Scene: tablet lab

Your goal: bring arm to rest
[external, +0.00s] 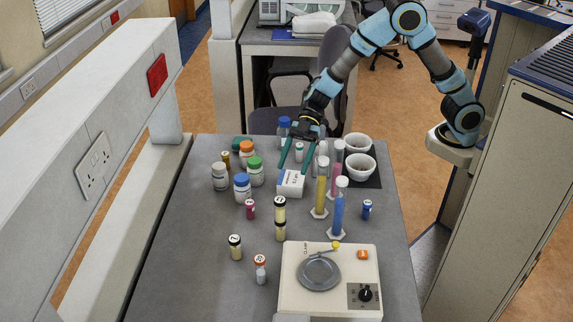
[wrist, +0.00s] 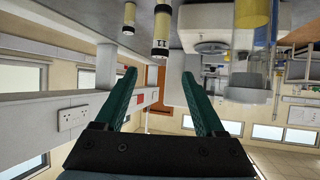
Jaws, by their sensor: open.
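My gripper (external: 296,168) has two green fingers spread apart over the far half of the grey table, above a small white box (external: 291,183). In the wrist view my gripper (wrist: 158,73) shows both fingers apart with nothing held between them. My arm is bent, reaching from its mount at the right over the table's far end. The wrist picture looks upside down, with the table along its top.
White and brown bottles (external: 242,187) with coloured caps stand left of the gripper. Yellow (external: 321,190) and blue (external: 339,208) cylinders and two white bowls (external: 360,167) stand right. A cream device (external: 365,258) with a round plate sits at the front.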

